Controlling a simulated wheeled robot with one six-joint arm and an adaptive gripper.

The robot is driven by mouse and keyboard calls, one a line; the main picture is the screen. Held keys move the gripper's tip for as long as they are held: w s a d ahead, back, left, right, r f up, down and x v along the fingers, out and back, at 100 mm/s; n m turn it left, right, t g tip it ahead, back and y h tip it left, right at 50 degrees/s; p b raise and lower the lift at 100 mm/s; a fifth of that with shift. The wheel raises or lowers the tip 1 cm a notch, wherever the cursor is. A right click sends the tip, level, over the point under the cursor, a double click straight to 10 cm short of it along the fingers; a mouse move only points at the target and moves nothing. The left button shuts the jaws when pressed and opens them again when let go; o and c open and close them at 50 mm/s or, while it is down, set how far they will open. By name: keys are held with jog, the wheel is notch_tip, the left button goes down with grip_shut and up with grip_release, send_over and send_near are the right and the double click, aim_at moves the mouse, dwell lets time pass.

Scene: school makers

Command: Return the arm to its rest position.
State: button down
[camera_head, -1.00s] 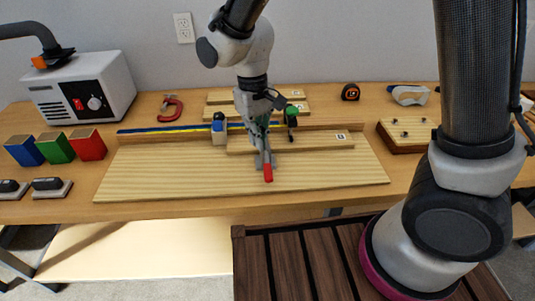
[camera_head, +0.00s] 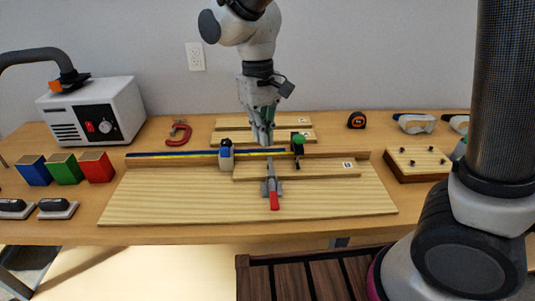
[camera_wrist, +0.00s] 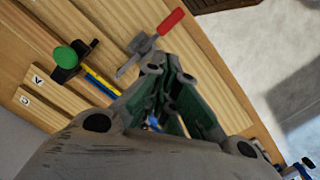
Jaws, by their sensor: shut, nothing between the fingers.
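My gripper (camera_head: 263,137) hangs pointing down above the middle of the workbench in the head view. It is shut and holds nothing. In the wrist view its fingers (camera_wrist: 168,72) meet near the centre, with green inner parts showing. The same clamp shows in the wrist view (camera_wrist: 160,35) beyond the fingertips. The picture does not show the exact height of the fingertips over the boards.
The bench (camera_head: 80,236) holds a wide board (camera_head: 150,200), a green-knobbed stop (camera_head: 298,147), a blue-topped block (camera_head: 226,155), a red C-clamp (camera_head: 180,133), a grey machine (camera_head: 92,110), a tape measure (camera_head: 356,120), a pegged board (camera_head: 418,163) and coloured bins (camera_head: 66,169). The space above is open.

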jog(key=s+d+r+m+t, duration=0.1)
jog(key=s+d+r+m, duration=0.1)
jog(key=d, duration=0.8)
jog(key=s+d+r+m+t, duration=0.1)
jog(key=s+d+r, duration=0.3)
jog(key=d, duration=0.7)
jog(key=s+d+r+m+t, duration=0.2)
jog(key=s+d, duration=0.4)
jog(key=d, duration=0.5)
notch_tip(320, 180, up, 2)
jog(key=shift+s+d+r+m+t+y, duration=0.1)
jog(key=shift+s+d+m+t+y, duration=0.15)
jog(key=shift+t, duration=0.45)
